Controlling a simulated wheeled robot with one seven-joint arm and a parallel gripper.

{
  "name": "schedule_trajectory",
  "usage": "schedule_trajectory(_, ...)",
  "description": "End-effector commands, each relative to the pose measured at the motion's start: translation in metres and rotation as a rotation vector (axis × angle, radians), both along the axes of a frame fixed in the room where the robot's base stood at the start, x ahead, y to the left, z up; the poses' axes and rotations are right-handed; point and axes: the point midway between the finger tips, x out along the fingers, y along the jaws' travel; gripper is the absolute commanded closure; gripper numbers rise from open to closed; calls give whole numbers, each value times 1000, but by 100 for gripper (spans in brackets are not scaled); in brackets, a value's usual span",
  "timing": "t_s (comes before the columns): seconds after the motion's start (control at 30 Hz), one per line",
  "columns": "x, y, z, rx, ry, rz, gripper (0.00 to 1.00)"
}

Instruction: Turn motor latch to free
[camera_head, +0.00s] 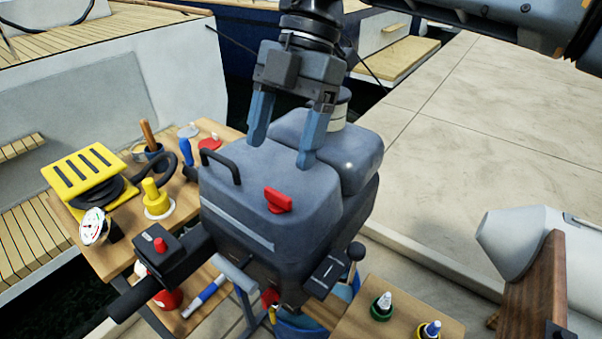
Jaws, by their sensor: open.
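The grey outboard motor (235,185) stands in the middle, with a black carry handle (221,162) on its top. A red latch-like handle (278,200) sits on top of the cowling, near its front edge. A smaller red part (270,297) shows low on the front of the motor. No label shows which one is the motor latch, and I cannot read its setting. My gripper (281,150) points down above the motor, open and empty, behind the upper red handle and apart from it.
A black tiller arm with a red button (160,244) sticks out at lower left. A wooden bench (190,207) at left holds a yellow slotted item (85,172) and tools. A small wooden table (370,322) is at lower right. Bare dock (480,150) lies at right.

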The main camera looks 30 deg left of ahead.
Motion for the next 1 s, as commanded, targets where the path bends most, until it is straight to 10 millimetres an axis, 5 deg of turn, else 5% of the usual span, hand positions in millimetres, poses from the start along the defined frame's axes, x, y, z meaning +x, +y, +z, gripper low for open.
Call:
schedule_trajectory(0.17, 7, -5, 2, -33, -35, -18, 26)
schedule_trajectory(0.7, -20, -2, -61, -28, -31, -15, 26)
schedule_trajectory(1.0, -21, -2, -66, -29, -33, -16, 26)
